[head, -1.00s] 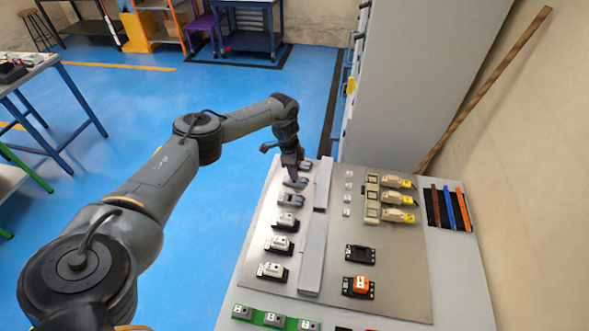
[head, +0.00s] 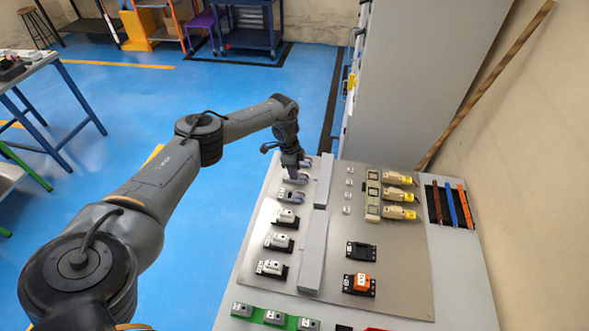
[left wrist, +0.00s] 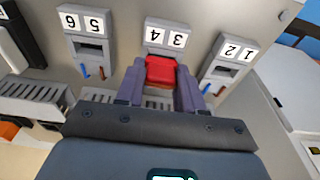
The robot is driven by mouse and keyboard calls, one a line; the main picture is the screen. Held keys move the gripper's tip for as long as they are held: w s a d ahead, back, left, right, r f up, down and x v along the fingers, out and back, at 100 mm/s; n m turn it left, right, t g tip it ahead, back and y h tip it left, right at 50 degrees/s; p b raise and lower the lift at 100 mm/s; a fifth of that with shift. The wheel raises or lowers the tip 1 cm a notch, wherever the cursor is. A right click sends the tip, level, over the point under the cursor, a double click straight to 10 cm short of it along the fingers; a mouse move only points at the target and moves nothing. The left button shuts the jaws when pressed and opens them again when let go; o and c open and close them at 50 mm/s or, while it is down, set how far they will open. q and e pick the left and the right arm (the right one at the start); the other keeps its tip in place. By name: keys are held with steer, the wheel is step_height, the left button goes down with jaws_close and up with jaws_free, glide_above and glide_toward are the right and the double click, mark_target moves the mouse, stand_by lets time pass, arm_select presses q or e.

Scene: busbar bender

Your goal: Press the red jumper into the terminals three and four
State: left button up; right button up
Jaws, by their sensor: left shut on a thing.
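My left gripper (head: 293,172) reaches down at the far left end of the panel in the head view. In the left wrist view its purple fingers (left wrist: 160,88) are shut on the red jumper (left wrist: 160,71). The jumper lies at the near edge of the grey terminal block labelled 3 and 4 (left wrist: 167,35), overlapping it in the picture. I cannot tell how deep it sits, as its lower part and the slot are hidden. The label appears upside down. My right gripper is not in view.
The block labelled 5 and 6 (left wrist: 86,31) and the block labelled 1 and 2 (left wrist: 232,50) flank the jumper closely. A long grey duct (head: 313,245) runs beside the terminal row. Cream relays (head: 397,196) and an orange module (head: 362,284) stand farther right.

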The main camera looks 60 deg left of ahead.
arm_select(q)
steer(key=shift+f, duration=0.3)
steer(key=o, duration=1.1)
steer(key=shift+r, duration=0.1)
steer(key=shift+r, duration=0.55)
step_height(320, 180, up, 10)
steer(key=s+a+p, duration=0.1)
steer(key=shift+f+p, duration=0.25)
steer(key=shift+p, duration=0.05)
steer(key=shift+s+a, duration=0.1)
